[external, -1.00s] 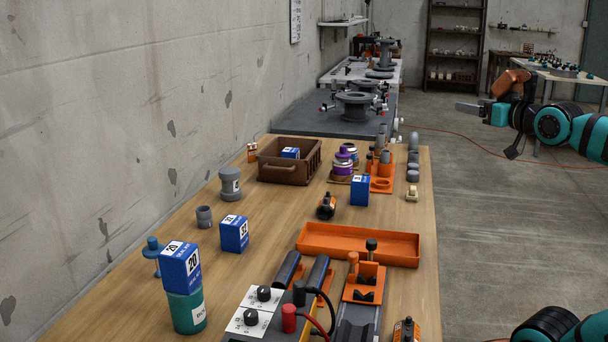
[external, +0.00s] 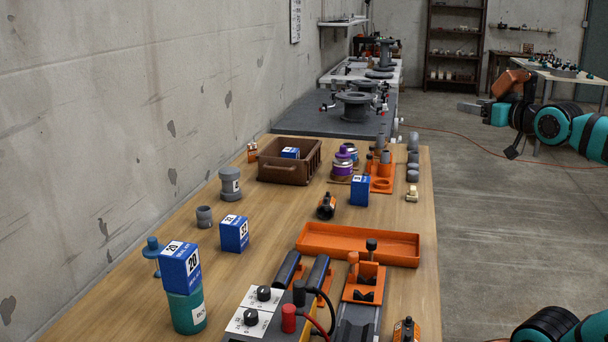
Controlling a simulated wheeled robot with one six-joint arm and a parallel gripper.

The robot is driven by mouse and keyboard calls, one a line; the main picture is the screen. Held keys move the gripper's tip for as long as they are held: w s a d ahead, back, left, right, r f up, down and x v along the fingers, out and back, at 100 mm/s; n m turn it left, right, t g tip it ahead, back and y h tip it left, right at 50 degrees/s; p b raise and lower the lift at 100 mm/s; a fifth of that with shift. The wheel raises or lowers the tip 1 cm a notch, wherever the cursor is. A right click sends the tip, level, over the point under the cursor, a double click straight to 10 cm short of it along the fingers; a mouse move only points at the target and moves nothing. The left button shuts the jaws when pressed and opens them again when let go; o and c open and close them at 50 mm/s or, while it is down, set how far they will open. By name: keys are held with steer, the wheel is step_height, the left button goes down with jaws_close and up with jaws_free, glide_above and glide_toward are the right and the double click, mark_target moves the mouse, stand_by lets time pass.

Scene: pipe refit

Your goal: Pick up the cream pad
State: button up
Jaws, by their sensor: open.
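A small cream object (external: 411,194) sits near the right edge of the wooden bench, beyond the orange tray; it may be the cream pad, but it is too small to tell. My gripper (external: 469,107) is at the upper right, over the floor beyond the bench's right side, well apart from the cream object. Its grey jaws are open, and I see nothing between them. Their details are small at this distance.
The bench (external: 270,210) holds a brown crate (external: 290,172), an orange tray (external: 358,244), blue boxes (external: 234,233), an orange rack (external: 381,184) and grey fittings (external: 230,184). A wall bounds its left side. The floor at right is open.

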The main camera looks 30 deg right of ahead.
steer(key=m+g, duration=0.9)
steer(key=g, duration=0.8)
glide_above(413, 187)
step_height(413, 187, down, 13)
steer(key=f, duration=1.2)
steer(key=shift+a+f, duration=0.15)
steer(key=shift+a, duration=0.15)
steer(key=shift+d+f, duration=0.15)
steer(key=shift+f, duration=1.2)
steer(key=shift+d+f, duration=0.15)
steer(key=shift+f, duration=1.15)
steer(key=c, duration=1.1)
steer(key=shift+o, duration=0.2)
steer(key=shift+r, duration=0.1)
